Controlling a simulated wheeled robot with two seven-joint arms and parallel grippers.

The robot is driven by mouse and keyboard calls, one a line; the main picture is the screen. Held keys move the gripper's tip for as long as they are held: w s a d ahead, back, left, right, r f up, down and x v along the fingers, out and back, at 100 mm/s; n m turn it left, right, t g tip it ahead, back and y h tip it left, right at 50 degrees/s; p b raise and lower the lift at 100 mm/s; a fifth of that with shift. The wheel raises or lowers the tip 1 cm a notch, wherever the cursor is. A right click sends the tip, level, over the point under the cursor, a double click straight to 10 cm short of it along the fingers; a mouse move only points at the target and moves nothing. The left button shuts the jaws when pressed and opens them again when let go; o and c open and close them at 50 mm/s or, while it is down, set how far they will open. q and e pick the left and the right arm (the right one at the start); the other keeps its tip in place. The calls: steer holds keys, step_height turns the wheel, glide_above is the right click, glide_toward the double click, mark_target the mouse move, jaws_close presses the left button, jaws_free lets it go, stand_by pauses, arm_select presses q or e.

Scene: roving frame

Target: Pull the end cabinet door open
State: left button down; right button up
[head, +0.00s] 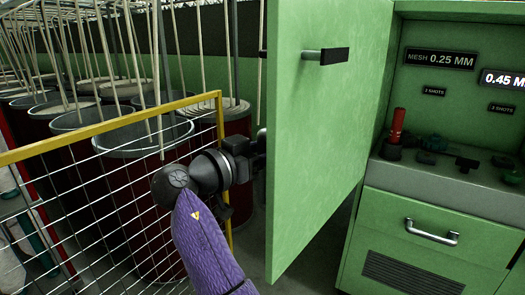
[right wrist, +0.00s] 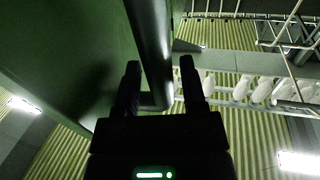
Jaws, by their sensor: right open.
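The green cabinet door (head: 315,130) stands swung out from the cabinet in the head view, its broad face toward me. A black-ended latch handle (head: 327,56) is on this face. My right gripper (head: 258,145) reaches past the door's left edge; its fingertips are hidden behind the door in the head view. In the right wrist view the right gripper (right wrist: 160,85) is open, with a dark bar handle (right wrist: 150,45) running down between its fingers, beside the dark green door face (right wrist: 70,60). I cannot tell whether the fingers touch the bar. My left gripper is out of view.
A yellow-framed mesh fence (head: 110,128) stands close to the left of my arm. Several dark red drums (head: 150,135) with rods stand behind it. The green cabinet (head: 430,225) at right has a drawer handle (head: 432,232) and a grey counter with small items. Some floor shows below the door.

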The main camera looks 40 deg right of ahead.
steer(key=shift+o, duration=0.4)
steer(key=s+a+p, duration=0.1)
steer(key=a, duration=0.9)
steer(key=shift+s+p, duration=0.25)
steer(key=shift+p, duration=0.05)
steer(key=shift+d, duration=0.1)
